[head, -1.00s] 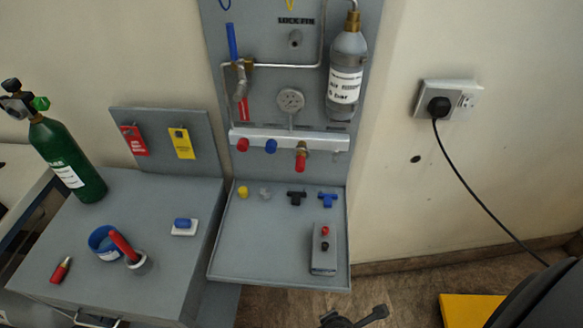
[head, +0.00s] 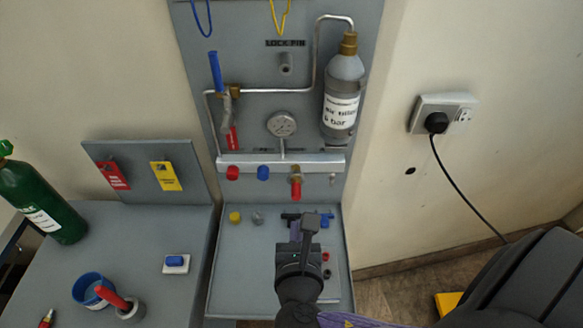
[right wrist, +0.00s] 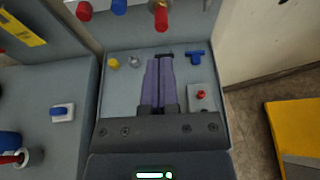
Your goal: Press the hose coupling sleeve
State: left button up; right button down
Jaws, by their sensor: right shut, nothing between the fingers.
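The hose coupling (head: 295,181) has a brass sleeve and a red lower end. It hangs under the silver manifold bar (head: 280,163) on the grey panel. In the right wrist view the coupling (right wrist: 161,14) is at the top edge, partly cut off. My right gripper (head: 306,220) is over the grey shelf below the coupling, apart from it. Its purple fingers (right wrist: 161,62) lie together, shut and empty, and point towards the panel. They partly hide a black fitting. My left gripper is not in view.
Red (head: 233,172) and blue (head: 263,172) caps sit left of the coupling. Yellow (head: 235,217) and grey caps and a blue tee (right wrist: 196,56) lie on the shelf (head: 240,270). A grey bottle (head: 343,95) hangs above right. A green cylinder (head: 38,200) stands left.

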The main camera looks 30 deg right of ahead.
jog(key=b, duration=0.4)
send_near(296, 175)
jog(key=x, duration=0.6)
jog(key=shift+w+d+f, duration=0.15)
jog(key=shift+f, duration=0.1)
jog(key=shift+w+d, duration=0.15)
jog(key=shift+w, duration=0.15)
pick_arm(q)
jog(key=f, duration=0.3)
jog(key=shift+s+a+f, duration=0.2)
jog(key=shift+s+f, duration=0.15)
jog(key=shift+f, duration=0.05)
pick_arm(e)
jog(key=shift+r, duration=0.1)
jog(key=shift+w+d+r+p, duration=0.2)
jog(key=shift+w+d+p, duration=0.2)
jog(key=shift+w+p, duration=0.25)
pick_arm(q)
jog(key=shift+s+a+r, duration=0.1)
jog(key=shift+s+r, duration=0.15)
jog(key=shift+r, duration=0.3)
pick_arm(e)
jog(key=shift+d, duration=0.1)
